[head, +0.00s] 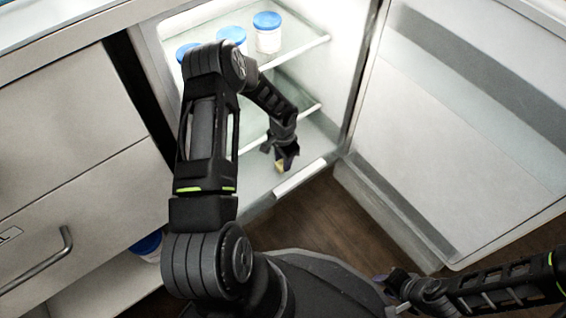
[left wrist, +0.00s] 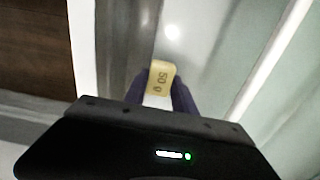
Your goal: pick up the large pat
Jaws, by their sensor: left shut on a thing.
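The pat is a small yellow block (left wrist: 161,76) marked "50 g" in the left wrist view. My left gripper (left wrist: 160,92) is shut on it, with a dark finger on each side. In the head view the left gripper (head: 281,157) is inside the open fridge, low down near its front edge, and the yellow pat (head: 281,166) shows between its fingers. I cannot tell whether the pat touches the fridge floor. My right gripper (head: 396,284) is at the lower right, outside the fridge; its fingers are too unclear to read.
The fridge door (head: 450,110) stands open to the right. Blue-lidded jars (head: 268,34) stand on the upper glass shelf (head: 300,45), above the left gripper. Drawers (head: 80,200) are at the left, with another blue-lidded container (head: 147,245) below. Wooden floor lies in front.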

